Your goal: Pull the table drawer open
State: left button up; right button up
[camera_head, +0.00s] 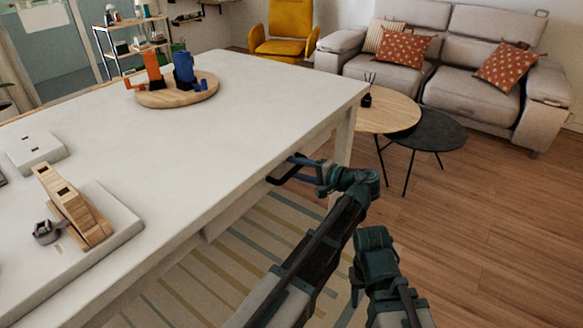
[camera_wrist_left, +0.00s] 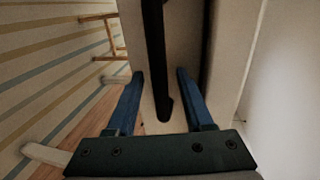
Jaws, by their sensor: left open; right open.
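The white table (camera_head: 250,105) fills the left and middle of the head view. Its drawer front (camera_wrist_left: 185,40) shows pale in the left wrist view, with a dark gap along its right side. A black bar handle (camera_wrist_left: 156,50) runs down that front. My left gripper (camera_head: 300,171) is open at the table's right side, beside the handle. In the left wrist view its two blue fingers (camera_wrist_left: 160,76) stand apart, one on each side of the bar; I cannot tell whether they touch it. My right gripper (camera_head: 366,268) is lower right of the left arm, away from the table, its fingers hard to make out.
A round wooden tray (camera_head: 177,97) with orange and blue items and a wooden block device (camera_head: 75,205) stand on the table. Two small round tables (camera_head: 432,127) and a grey sofa (camera_head: 460,65) stand at the back right. The wooden floor (camera_head: 500,225) at right is clear.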

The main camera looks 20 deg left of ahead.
pick_arm(q)
jog(key=shift+c, duration=0.2)
grip_shut()
dwell(1.1)
